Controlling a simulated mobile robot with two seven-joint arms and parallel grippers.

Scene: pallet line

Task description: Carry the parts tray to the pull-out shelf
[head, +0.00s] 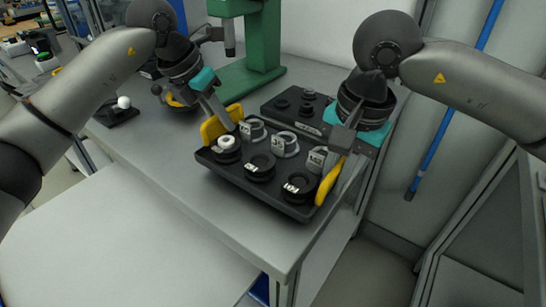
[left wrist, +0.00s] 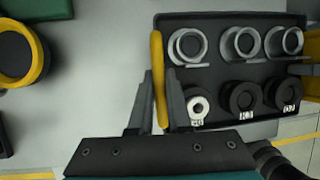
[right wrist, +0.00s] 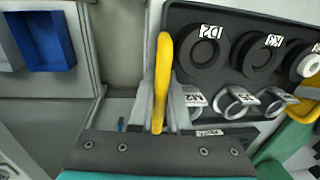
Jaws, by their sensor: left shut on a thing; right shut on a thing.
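The black parts tray (head: 240,187) is above the grey bench near its right front corner. I cannot tell whether it touches the bench. It holds black rings in front and grey metal rings behind; a white ring lies on the left black one. My left gripper (head: 225,122) is shut on the left yellow handle (left wrist: 158,75). My right gripper (head: 339,160) is shut on the right yellow handle (right wrist: 161,80). The tray looks roughly level. A pale flat surface (head: 110,240) in front of the bench at lower left looks like the pull-out shelf; it is empty.
A green press (head: 257,75) stands at the back of the bench, with another black tray (head: 272,106) of parts beside it. A small black stand with a white ball (head: 123,103) is at left. A blue pole (head: 450,110) leans by the wall at right.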

